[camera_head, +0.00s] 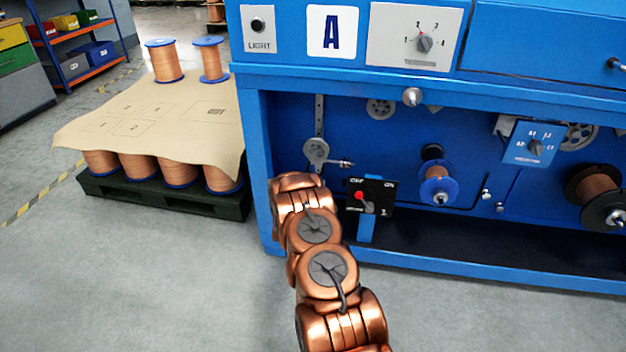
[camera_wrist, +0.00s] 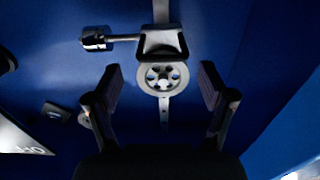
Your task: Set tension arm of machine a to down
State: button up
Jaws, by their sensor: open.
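Machine A (camera_head: 400,80) is a blue cabinet with a white "A" label. Its tension arm (camera_head: 316,150) is a grey piece with a round pulley, on a vertical slotted strip at the left of the open bay. A short rod sticks out to its right. The wrist view shows the grey tension arm (camera_wrist: 164,42) with its spoked pulley (camera_wrist: 161,77), the rod now pointing left. My gripper (camera_wrist: 160,76) is open there, its two dark fingers spread on either side of the pulley, apparently holding nothing. In the head view the gripper is hidden by my copper-coloured arm.
A black switch box (camera_head: 371,195) with a red button sits just right of my arm. Spools (camera_head: 438,186) and a blue dial plate (camera_head: 531,142) are further right. A pallet of copper spools with a cardboard sheet (camera_head: 150,120) stands left. The floor in front is clear.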

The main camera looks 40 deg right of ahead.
jog(key=v, duration=0.7)
dwell(0.6)
